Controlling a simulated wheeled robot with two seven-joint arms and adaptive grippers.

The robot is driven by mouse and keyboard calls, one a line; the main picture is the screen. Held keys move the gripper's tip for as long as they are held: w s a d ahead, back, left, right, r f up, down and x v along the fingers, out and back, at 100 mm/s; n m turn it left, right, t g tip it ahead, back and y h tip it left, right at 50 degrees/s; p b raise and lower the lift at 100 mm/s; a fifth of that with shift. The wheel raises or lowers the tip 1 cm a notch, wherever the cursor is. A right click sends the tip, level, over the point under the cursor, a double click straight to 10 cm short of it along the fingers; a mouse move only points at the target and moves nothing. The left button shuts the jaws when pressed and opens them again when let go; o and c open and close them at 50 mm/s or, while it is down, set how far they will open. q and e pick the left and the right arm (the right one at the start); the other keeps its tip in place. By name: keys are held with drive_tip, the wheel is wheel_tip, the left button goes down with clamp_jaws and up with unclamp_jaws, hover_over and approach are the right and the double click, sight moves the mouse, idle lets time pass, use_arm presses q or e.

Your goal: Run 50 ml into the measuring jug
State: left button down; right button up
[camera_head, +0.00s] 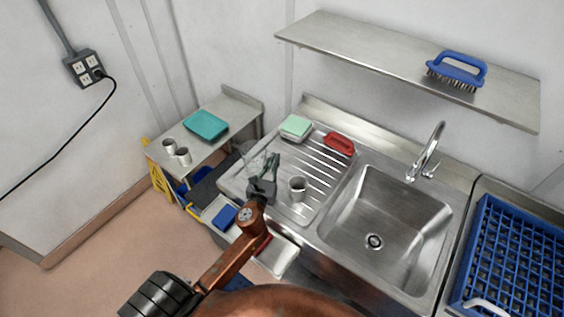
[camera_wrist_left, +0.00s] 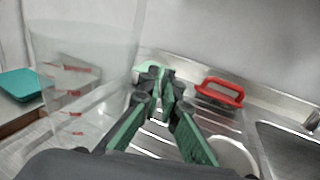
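The clear measuring jug with red marks (camera_wrist_left: 75,100) stands large at the left of the left wrist view, just left of my left gripper's fingers. In the head view it is faint and partly hidden behind the gripper, at the left end of the ribbed drainboard (camera_head: 322,182). My left gripper (camera_head: 271,157) is above the drainboard; its green fingers (camera_wrist_left: 161,80) come together at the tips with nothing seen between them. I cannot tell whether it touches the jug. The tap (camera_head: 431,150) stands behind the empty sink (camera_head: 385,215). My right gripper is out of view.
A grey cup (camera_head: 298,188) stands on the drainboard right of my left gripper. A green-topped sponge or box (camera_head: 296,127) and a red-handled brush (camera_head: 340,143) lie behind. A shelf (camera_head: 390,65) overhangs the back. A blue crate (camera_head: 515,260) is at right.

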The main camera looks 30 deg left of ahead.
sight(252, 166)
use_arm(q)
drive_tip(key=s+a+r, duration=0.1)
drive_tip(key=s, duration=0.2)
drive_tip(key=s+r, duration=0.2)
drive_tip(key=s, duration=0.1)
drive_tip(key=s+a+r, duration=0.1)
drive_tip(key=s+r, duration=0.1)
drive_tip(key=s, duration=0.1)
drive_tip(key=shift+s+a+r+p, duration=0.15)
drive_tip(key=shift+s+a+p, duration=0.15)
drive_tip(key=shift+s+p, duration=0.1)
